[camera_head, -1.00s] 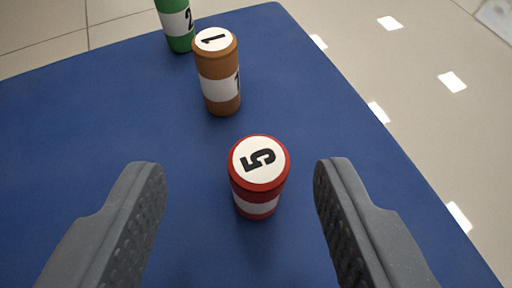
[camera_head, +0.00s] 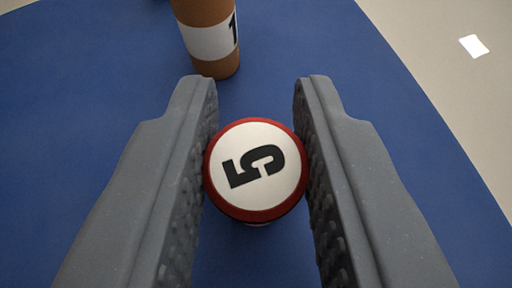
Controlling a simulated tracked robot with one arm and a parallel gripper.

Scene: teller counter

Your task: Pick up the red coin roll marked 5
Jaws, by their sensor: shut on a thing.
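The red coin roll marked 5 (camera_head: 256,170) stands upright between the fingers of my gripper (camera_head: 256,140), seen from nearly above. Its white top with the black 5 faces me, and most of its side is hidden below the top. My gripper is shut on it, with a ridged grey pad against each side. The fingertips reach a little past the roll. I cannot tell whether its base touches the blue counter surface.
A brown coin roll marked 1 (camera_head: 208,38) stands just beyond the fingertips, its top cut off by the frame. The blue surface (camera_head: 90,80) is clear to the left and right. Its right edge borders a pale tiled floor (camera_head: 440,50).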

